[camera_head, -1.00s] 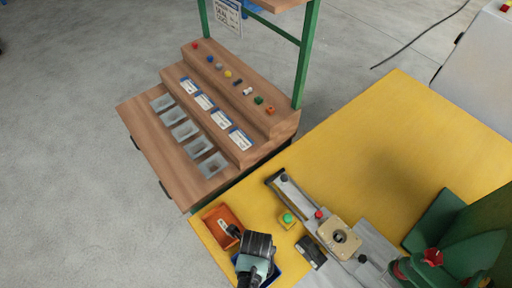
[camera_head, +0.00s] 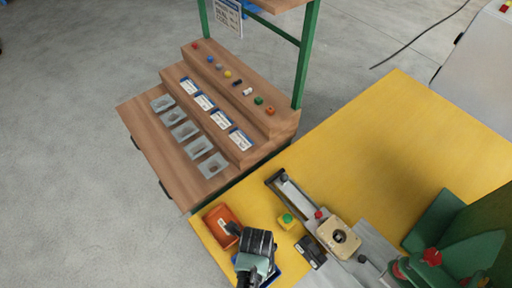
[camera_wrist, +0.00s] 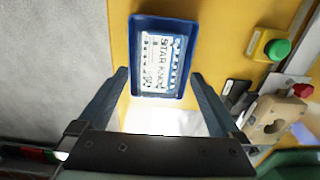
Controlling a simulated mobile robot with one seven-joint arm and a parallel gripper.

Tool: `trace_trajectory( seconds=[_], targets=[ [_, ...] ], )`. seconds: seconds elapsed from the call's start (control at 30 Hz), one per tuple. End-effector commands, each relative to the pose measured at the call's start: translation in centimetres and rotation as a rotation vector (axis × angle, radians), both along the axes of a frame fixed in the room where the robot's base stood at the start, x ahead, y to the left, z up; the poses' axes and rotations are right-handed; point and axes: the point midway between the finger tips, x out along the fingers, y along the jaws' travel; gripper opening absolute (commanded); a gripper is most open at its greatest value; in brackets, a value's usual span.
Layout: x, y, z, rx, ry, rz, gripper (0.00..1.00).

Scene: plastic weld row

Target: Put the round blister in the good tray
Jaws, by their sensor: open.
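My gripper (camera_wrist: 159,76) is open, with its fingers on either side of the near part of a blue tray (camera_wrist: 134,60) in the wrist view. A flat printed card reading "STAR KNOB" (camera_wrist: 157,60) lies in that tray. A bright white patch shows between the fingers below the tray; I cannot tell what it is. In the head view my gripper (camera_head: 245,238) hides most of the blue tray (camera_head: 272,274). Clear blisters (camera_head: 198,146) sit in a row on the rack's lower shelf; I cannot tell which is round. No tray is visibly marked good.
An orange tray (camera_head: 221,221) stands beside my gripper on the yellow table (camera_head: 365,140). A green button box (camera_head: 287,221), a black box (camera_head: 311,252) and a beige fixture (camera_head: 338,238) stand to the right. The rack (camera_head: 155,172) is beyond the table's left edge. The table's far part is clear.

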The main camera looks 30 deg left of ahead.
Motion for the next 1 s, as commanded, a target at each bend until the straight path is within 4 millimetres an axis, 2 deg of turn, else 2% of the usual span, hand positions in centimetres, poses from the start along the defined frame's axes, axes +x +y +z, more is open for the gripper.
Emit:
trace_trajectory(
  seconds=[0.2,0.4,0.6,0.87,0.93,1.0],
  targets=[
    [0.1,0.0,4.6,0.002,-0.004,0.0,1.0],
    [0.1,0.0,8.0,0.0,-0.002,0.001,1.0],
    [0.0,0.0,9.6,0.0,0.0,0.001,1.0],
    [0.1,0.0,9.8,0.001,-0.004,0.004,1.0],
    [1.1,0.2,10.4,0.012,-0.035,0.025,1.0],
    [3.4,0.6,11.9,0.032,-0.114,0.085,1.0]
  ],
)
